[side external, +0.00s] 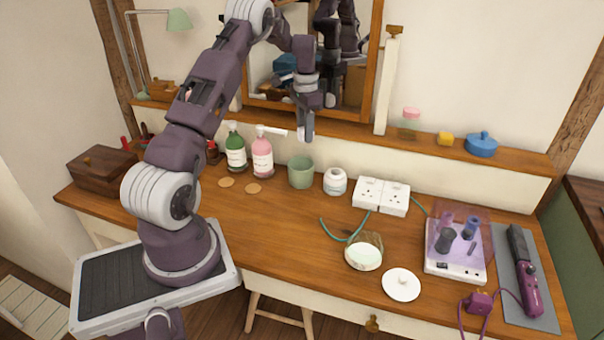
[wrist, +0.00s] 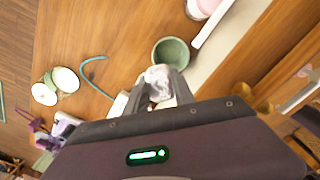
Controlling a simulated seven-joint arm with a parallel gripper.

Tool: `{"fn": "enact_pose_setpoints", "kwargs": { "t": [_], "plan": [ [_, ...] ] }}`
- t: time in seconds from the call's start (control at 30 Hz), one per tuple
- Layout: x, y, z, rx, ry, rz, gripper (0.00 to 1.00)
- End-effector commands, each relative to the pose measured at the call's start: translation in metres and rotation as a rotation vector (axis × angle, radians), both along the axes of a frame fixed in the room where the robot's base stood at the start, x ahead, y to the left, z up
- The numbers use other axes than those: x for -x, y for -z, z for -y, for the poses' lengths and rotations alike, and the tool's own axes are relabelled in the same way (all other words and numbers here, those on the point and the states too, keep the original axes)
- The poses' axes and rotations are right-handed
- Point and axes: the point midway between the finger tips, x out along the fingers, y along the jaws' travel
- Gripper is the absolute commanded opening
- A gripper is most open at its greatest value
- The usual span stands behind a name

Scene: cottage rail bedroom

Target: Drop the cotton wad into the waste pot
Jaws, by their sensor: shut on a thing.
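The green waste pot (side external: 300,172) stands upright on the dresser top, just in front of the raised back ledge. My gripper (side external: 305,136) hangs above the pot, clear of it. In the wrist view the gripper (wrist: 160,92) is shut on the whitish cotton wad (wrist: 158,77), which shows between the fingertips. The open mouth of the pot (wrist: 170,51) shows just beyond the fingertips there. In the side view the wad cannot be made out at the fingers.
A white jar (side external: 335,182) stands right of the pot; pink (side external: 262,157) and green (side external: 235,152) bottles stand left.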

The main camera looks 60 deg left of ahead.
Motion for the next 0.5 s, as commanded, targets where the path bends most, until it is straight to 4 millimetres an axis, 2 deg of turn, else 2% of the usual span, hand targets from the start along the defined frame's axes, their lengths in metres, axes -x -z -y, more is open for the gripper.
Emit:
{"fn": "enact_pose_setpoints", "kwargs": {
  "t": [0.1, 0.4, 0.5],
  "plan": [
    [0.003, 0.006, -0.008, 0.002, 0.001, -0.001, 0.00],
    [0.003, 0.048, -0.008, 0.002, 0.001, -0.001, 0.00],
    [0.003, 0.057, -0.008, 0.001, 0.002, -0.001, 0.00]
  ]
}}
